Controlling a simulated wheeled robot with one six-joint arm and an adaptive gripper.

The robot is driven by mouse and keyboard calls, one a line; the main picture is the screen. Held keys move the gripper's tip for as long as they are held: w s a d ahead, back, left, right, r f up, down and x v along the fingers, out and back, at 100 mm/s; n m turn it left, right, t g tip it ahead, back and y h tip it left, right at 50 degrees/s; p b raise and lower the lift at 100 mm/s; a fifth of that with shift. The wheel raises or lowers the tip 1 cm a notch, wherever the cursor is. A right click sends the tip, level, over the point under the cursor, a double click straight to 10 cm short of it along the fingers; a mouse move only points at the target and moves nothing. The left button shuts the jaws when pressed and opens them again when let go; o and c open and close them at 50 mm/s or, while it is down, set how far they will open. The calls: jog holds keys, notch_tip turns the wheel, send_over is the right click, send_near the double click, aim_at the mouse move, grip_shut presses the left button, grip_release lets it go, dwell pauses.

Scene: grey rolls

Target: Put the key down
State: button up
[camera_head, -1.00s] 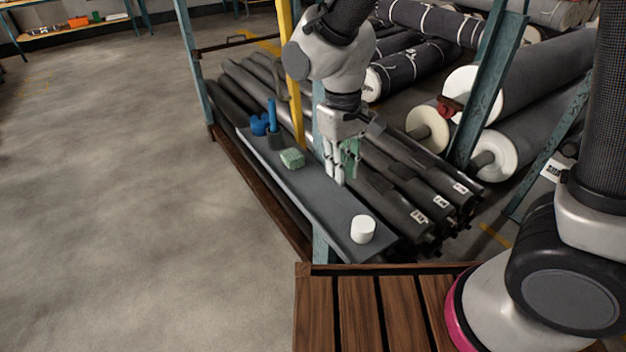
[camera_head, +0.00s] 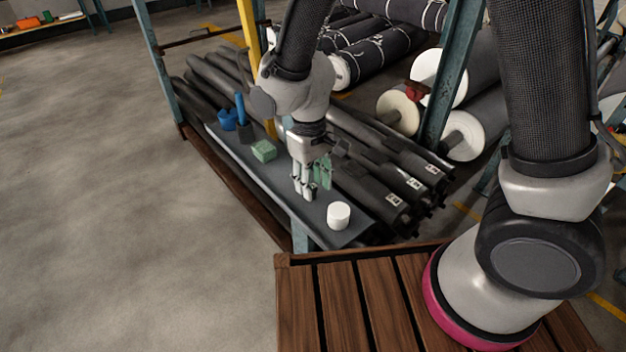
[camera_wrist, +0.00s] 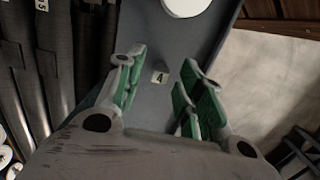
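The key is a small pale keycap (camera_wrist: 159,73) marked with a dark "A". In the wrist view it sits on the dark grey shelf board (camera_wrist: 150,110), between my fingertips with a gap on each side. My gripper (camera_wrist: 162,65) is open, its green-padded fingers apart. In the head view my gripper (camera_head: 312,186) is low over the near part of the board (camera_head: 272,184), left of a white cylinder (camera_head: 338,215). The key cannot be made out in the head view.
A green block (camera_head: 263,151), a dark holder with a blue handle (camera_head: 243,120) and a blue object (camera_head: 227,119) stand farther along the board. Dark rolls (camera_head: 385,165) lie beside it on the right. A teal post (camera_head: 445,85) rises behind. Open floor lies left.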

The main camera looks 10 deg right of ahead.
notch_tip(320, 180, up, 12)
jog(key=w+d+r+m+t+y, duration=0.1)
jog(key=w+d+r+m, duration=0.1)
jog(key=d+r, duration=0.7)
jog(key=s+d+r+m+t, duration=0.2)
jog(key=s+d, duration=0.3)
jog(key=d, duration=0.6)
jog(key=s+d+r+m+t, duration=0.1)
jog(key=s+d+r+m, duration=0.1)
jog(key=s+d, duration=0.4)
jog(key=d+r, duration=0.1)
jog(key=d, duration=0.4)
jog(key=shift+s+m+t+h, duration=0.2)
jog(key=shift+m+t+h, duration=0.1)
jog(key=shift+m+t, duration=0.1)
